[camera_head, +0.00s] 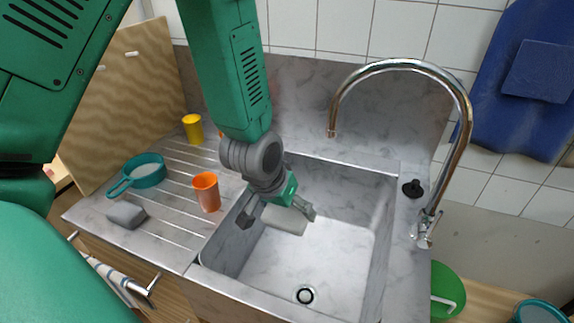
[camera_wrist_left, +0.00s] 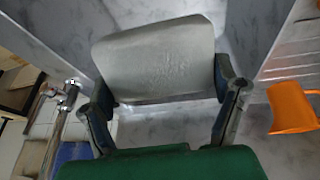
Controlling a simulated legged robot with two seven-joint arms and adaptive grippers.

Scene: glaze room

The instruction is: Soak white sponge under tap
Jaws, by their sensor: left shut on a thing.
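My left gripper (camera_head: 280,217) reaches down into the sink (camera_head: 330,265) from above its left rear part. It is shut on a white sponge (camera_head: 284,219), which it holds above the basin floor. In the left wrist view the sponge (camera_wrist_left: 158,60) sits between the two fingers of the gripper (camera_wrist_left: 165,98). The chrome tap (camera_head: 462,130) rises at the sink's right side and its spout arches left over the back of the basin. The spout end is behind and to the right of the sponge, well above it. No water stream shows. My right gripper is not in view.
On the ribbed drainboard left of the sink stand an orange cup (camera_head: 206,192), a yellow cup (camera_head: 193,129), a teal pan (camera_head: 143,171) and a grey sponge-like block (camera_head: 126,214). A black plug (camera_head: 412,188) lies on the right ledge. A green bucket (camera_head: 448,290) is at lower right.

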